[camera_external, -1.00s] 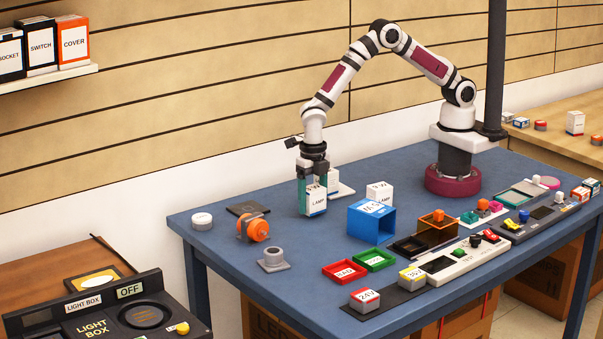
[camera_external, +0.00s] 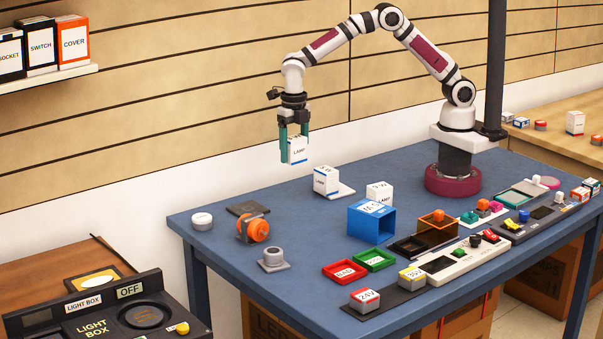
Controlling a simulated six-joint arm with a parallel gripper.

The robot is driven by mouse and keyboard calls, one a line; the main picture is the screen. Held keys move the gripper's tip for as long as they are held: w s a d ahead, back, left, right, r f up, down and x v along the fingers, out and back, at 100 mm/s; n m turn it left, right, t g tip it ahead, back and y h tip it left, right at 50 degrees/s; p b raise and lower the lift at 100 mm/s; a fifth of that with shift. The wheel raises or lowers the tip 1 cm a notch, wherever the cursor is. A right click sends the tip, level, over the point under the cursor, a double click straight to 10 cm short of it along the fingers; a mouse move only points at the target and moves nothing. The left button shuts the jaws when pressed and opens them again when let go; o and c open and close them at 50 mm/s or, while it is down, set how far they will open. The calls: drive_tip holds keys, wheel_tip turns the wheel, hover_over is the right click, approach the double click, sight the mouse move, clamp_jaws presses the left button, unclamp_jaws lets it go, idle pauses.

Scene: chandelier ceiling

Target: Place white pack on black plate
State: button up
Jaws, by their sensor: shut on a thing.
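My gripper (camera_external: 293,144) is shut on a white pack (camera_external: 298,151) with a blue band and a LAMP label, upright and in the air above the back of the blue table. A second white pack (camera_external: 326,181) stands below and to the right, on or against a white plate (camera_external: 346,190); the contact is unclear. A third white pack (camera_external: 380,193) stands behind the blue box. A small dark plate (camera_external: 243,208) lies flat at the back left of the table, partly behind an orange spool. A longer black plate (camera_external: 375,309) at the front edge carries labelled blocks.
The orange spool (camera_external: 258,230), a white round piece (camera_external: 202,221) and a grey socket (camera_external: 273,259) stand at the left. The open blue box (camera_external: 371,221), red tray (camera_external: 345,272) and green tray (camera_external: 374,260) fill the middle. Bare tabletop (camera_external: 308,231) lies between spool and blue box.

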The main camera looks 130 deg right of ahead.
hover_over(264, 209)
wheel_tip(264, 209, down, 10)
drive_tip(key=shift+w+a+f, duration=0.1)
drive_tip(key=shift+f, duration=0.1)
drive_tip(key=o, duration=1.4)
drive_tip(key=shift+f, duration=0.1)
